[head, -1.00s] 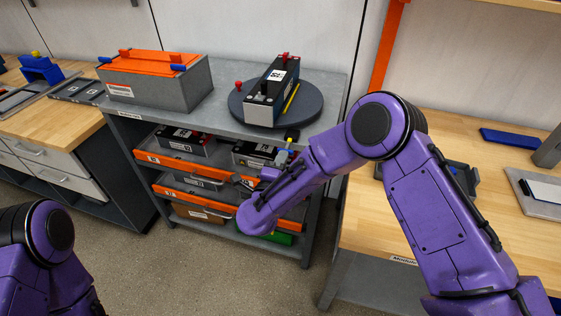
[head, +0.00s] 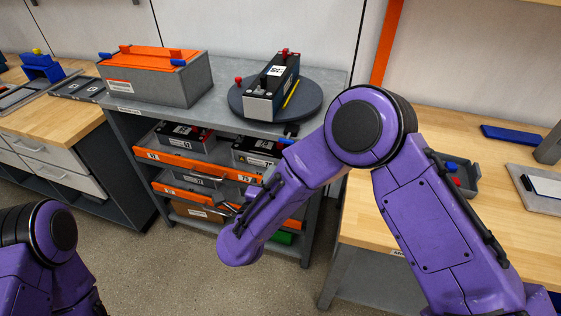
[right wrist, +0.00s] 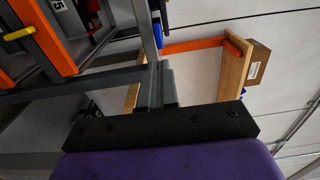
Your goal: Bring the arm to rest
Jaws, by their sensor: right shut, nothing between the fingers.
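My right arm (head: 360,130) is purple and reaches in from the right in the head view, bent at the elbow, with its forearm angled down in front of the grey shelf rack. My right gripper (head: 229,207) is partly hidden by the wrist, in front of the lower shelves. In the right wrist view the two grey fingers (right wrist: 157,85) are together and hold nothing. My left arm (head: 45,240) shows at the lower left; its gripper is out of view.
The grey rack (head: 222,122) bears an orange-lidded grey box (head: 160,80) and a dark turntable (head: 308,105) with a battery module (head: 272,85). Orange-fronted trays (head: 165,157) hold modules below. Wooden benches stand left (head: 50,125) and right (head: 370,225). Floor is clear between.

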